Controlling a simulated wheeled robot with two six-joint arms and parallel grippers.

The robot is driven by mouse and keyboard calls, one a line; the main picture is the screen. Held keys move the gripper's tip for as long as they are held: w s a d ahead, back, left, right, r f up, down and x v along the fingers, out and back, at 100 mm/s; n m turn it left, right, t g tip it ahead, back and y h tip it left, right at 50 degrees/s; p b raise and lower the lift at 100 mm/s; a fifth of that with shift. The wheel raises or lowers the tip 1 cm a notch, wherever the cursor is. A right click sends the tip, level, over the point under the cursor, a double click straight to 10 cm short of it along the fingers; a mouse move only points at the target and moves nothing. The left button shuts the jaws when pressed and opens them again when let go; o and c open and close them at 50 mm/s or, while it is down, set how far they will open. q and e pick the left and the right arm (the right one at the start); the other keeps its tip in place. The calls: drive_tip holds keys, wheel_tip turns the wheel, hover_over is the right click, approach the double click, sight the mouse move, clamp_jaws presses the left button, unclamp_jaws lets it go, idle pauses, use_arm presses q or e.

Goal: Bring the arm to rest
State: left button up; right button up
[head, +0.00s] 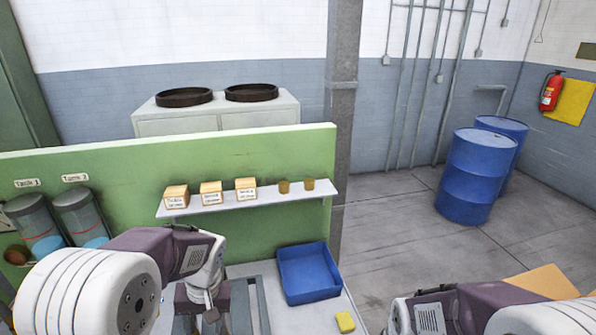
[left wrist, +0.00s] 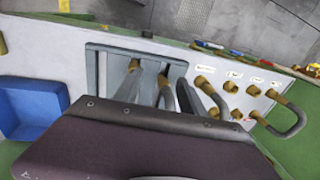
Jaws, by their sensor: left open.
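My left arm comes in from the lower left in the head view, with a white rounded joint and a dark purple link. My left gripper (head: 205,312) hangs at the end of it, open, pointing down in front of the green panel. I see nothing between its jaws.
A blue tray (head: 308,272) and a yellow block (head: 345,322) lie right of the left gripper. Behind it, a shelf (head: 245,199) on the green panel (head: 120,155) holds small boxes. Two grey tanks (head: 80,215) stand left. Grey hoses (left wrist: 288,122) show in the left wrist view.

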use_arm(q)
drive_tip(key=s+d+f+m+t+h+b, duration=0.1)
drive_tip(key=s+d+f+b, duration=0.3)
drive_tip(key=s+f, duration=0.4)
drive_tip(key=shift+f+m+h+b, duration=0.5)
drive_tip(key=shift+f+m+h, duration=0.25)
drive_tip(key=shift+f, duration=0.2)
use_arm(e)
wheel_tip(320, 180, down, 6)
drive_tip(key=shift+w+f, duration=0.15)
drive_tip(key=shift+w, duration=0.2)
use_arm(q)
drive_tip(key=shift+s, duration=0.15)
use_arm(e)
drive_tip(key=shift+s, duration=0.15)
